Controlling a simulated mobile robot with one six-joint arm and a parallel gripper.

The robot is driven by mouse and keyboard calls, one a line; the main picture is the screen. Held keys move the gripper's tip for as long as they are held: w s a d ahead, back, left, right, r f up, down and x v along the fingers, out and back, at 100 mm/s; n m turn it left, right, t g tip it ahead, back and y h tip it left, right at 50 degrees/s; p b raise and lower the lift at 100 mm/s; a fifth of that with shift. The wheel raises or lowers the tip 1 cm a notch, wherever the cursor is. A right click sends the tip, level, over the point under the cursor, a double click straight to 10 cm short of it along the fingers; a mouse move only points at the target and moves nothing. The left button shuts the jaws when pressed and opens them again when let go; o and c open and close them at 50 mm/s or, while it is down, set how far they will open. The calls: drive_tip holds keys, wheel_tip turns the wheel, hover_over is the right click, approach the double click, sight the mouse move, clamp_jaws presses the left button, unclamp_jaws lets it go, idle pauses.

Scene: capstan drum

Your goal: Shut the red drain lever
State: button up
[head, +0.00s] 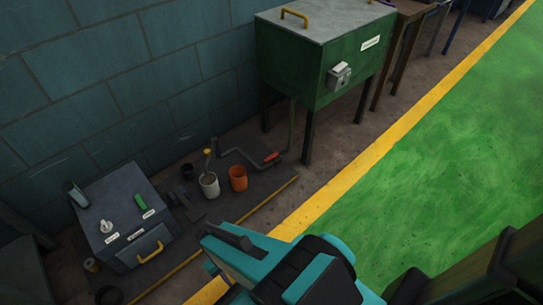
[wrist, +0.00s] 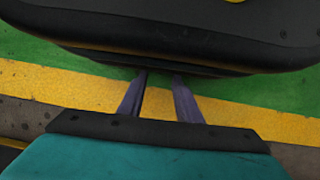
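A red grip (head: 272,157) shows at the end of a dark bent bar low beside the green tank, near the foot of a grey pipe. I cannot tell whether it is the drain lever or a loose crank, nor whether it is open or shut. My gripper (wrist: 160,78) is open and empty in the wrist view, with a gap between its two fingers over the yellow floor line. In the head view my teal arm is at the bottom centre, well apart from the red grip. The wrist view does not show the grip.
The green tank (head: 305,60) stands on legs by the wall. A white cup (head: 209,186) and an orange cup (head: 238,178) stand near the grip. The green floor (head: 430,150) is clear.

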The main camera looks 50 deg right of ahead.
drive_tip(key=o, duration=0.8)
drive_tip(key=shift+w, duration=0.3)
drive_tip(key=o, duration=0.9)
drive_tip(key=w+m, duration=0.1)
drive_tip(key=w+d+f+m+b, duration=0.1)
drive_tip(key=w, duration=0.2)
drive_tip(key=shift+d+f+m+t+y+b, duration=0.15)
drive_tip(key=shift+d+m+t+y+b, duration=0.15)
drive_tip(key=shift+d+m+b, duration=0.1)
drive_tip(key=shift+c, duration=0.2)
drive_tip(key=w+d+m+t+y+b, duration=0.1)
drive_tip(key=w+d+m+t+b, duration=0.5)
drive_tip(key=w+d+m, duration=1.2)
drive_tip(key=w+d+r+m+t+b, duration=0.1)
drive_tip(key=d+r+m+b, duration=0.2)
drive_tip(key=d, duration=0.8)
drive_tip(key=w+d+r+m+t+h+b, duration=0.1)
drive_tip(key=d+r+m, duration=0.4)
drive_tip(key=d, duration=0.7)
drive_tip(key=w+d+r+m+b, duration=0.3)
drive_tip(key=d+m+b, duration=0.3)
drive_tip(key=d, duration=0.6)
drive_tip(key=shift+w+r+m+t+h, duration=0.25)
drive_tip(key=shift+r+m+t+h, duration=0.15)
drive_tip(key=shift+r+m, duration=0.55)
drive_tip(key=shift+d+f, duration=0.1)
drive_tip(key=shift+f, duration=0.1)
